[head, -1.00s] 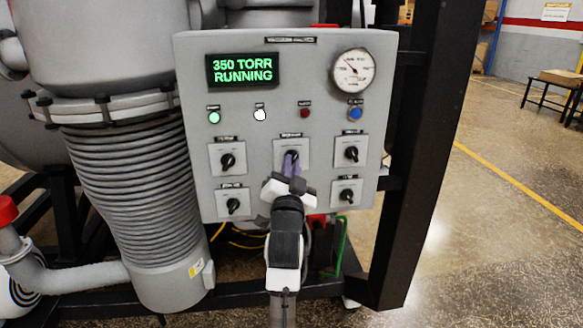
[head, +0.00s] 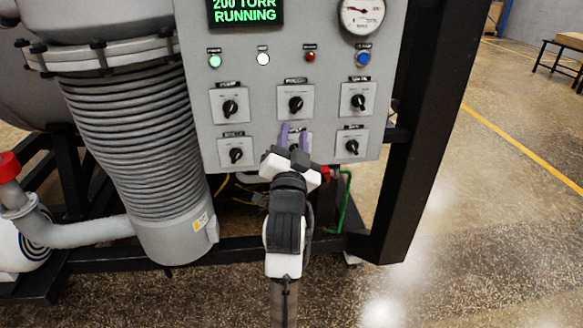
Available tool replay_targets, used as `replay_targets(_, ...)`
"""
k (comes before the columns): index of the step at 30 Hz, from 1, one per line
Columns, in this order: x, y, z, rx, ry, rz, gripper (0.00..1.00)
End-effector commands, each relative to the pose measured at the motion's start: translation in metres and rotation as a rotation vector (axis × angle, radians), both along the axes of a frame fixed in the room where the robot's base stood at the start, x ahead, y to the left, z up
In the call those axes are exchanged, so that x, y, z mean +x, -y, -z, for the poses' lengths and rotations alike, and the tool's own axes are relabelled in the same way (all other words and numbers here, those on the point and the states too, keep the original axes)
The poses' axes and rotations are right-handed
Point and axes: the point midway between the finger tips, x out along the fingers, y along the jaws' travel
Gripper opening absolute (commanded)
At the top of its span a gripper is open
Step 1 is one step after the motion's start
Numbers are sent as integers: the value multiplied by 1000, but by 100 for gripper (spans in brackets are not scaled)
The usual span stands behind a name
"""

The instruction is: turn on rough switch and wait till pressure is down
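The grey control panel (head: 205,125) carries a display (head: 246,12) that reads "200 TORR RUNNING" in green, its top cut by the picture edge. Two rows of black rotary switches sit below; their labels are too small to read, so I cannot tell which is the rough switch. The upper middle switch (head: 295,104) is uncovered. My gripper (head: 294,136) is in front of the lower middle switch (head: 308,146), its two purple fingers apart. The switch is partly hidden by my gripper, and I cannot tell whether the fingers touch it. A round pressure gauge (head: 361,14) is at upper right.
A green lamp (head: 215,61), a white one (head: 263,59), a red one (head: 310,57) and a blue button (head: 363,59) line the panel. A ribbed grey pump body (head: 135,140) stands left. A black frame post (head: 412,130) stands right, with open floor beyond.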

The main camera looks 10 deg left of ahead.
Motion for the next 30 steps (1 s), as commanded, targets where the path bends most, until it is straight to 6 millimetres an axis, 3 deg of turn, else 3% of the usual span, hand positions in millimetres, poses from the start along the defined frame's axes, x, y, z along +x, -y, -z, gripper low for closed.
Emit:
replay_targets(3, -26, 1, 13, -2, 0, -2, 32)
replay_targets(9, -53, 3, 21, 0, 0, -1, 32)
replay_targets(23, -62, 4, 21, 0, 0, 0, 32)
replay_targets(26, -66, -7, 13, -10, 30, -22, 32)
replay_targets(30, -91, -55, -26, -52, 181, -120, 32)
